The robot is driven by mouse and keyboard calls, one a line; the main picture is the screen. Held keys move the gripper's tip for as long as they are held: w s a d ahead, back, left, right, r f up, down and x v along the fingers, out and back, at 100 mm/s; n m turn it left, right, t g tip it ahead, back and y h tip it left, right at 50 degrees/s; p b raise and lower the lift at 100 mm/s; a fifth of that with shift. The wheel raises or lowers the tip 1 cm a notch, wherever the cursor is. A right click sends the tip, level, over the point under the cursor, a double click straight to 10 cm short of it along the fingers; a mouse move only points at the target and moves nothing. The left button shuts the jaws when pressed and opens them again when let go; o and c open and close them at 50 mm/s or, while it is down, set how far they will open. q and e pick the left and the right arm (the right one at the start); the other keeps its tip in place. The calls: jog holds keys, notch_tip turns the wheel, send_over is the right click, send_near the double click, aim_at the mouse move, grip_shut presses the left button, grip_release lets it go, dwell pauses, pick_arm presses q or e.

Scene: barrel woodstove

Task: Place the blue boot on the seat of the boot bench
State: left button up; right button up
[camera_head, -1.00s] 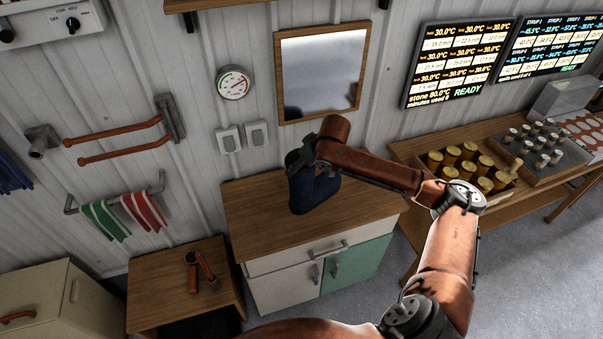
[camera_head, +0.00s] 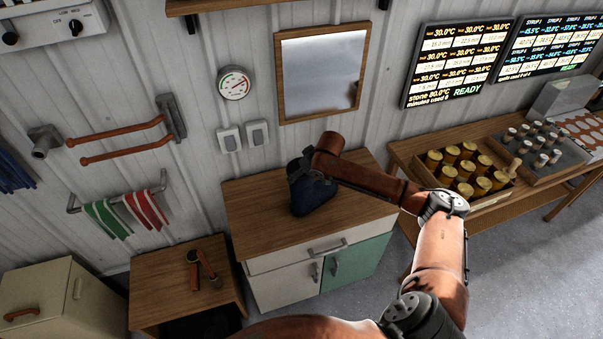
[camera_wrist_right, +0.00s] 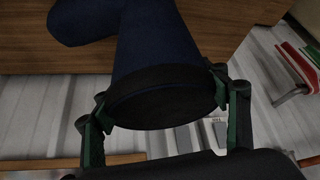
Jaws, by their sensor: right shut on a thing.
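The dark blue boot (camera_head: 314,197) is at the wooden top (camera_head: 262,222) of the white and green cabinet, below the mirror. My right gripper (camera_head: 303,171) comes down on it from above and is shut on its upper part. In the right wrist view the boot (camera_wrist_right: 160,45) sits between the two fingers (camera_wrist_right: 163,100), with its dark rim towards me and its toe at upper left. I cannot tell whether its sole touches the wood. A low wooden unit (camera_head: 160,290) with a dark opening, left of the cabinet, may be the boot bench. My left gripper is not in view.
Orange and black handle-like items (camera_head: 203,266) lie on the low unit. A cream cabinet (camera_head: 45,300) stands further left. Towels (camera_head: 147,210) hang on a wall rail. At right, a table holds a crate of yellow jars (camera_head: 463,168). The cabinet top's right part is clear.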

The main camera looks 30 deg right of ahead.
jog(key=o, duration=2.1)
jog(key=shift+f, duration=0.1)
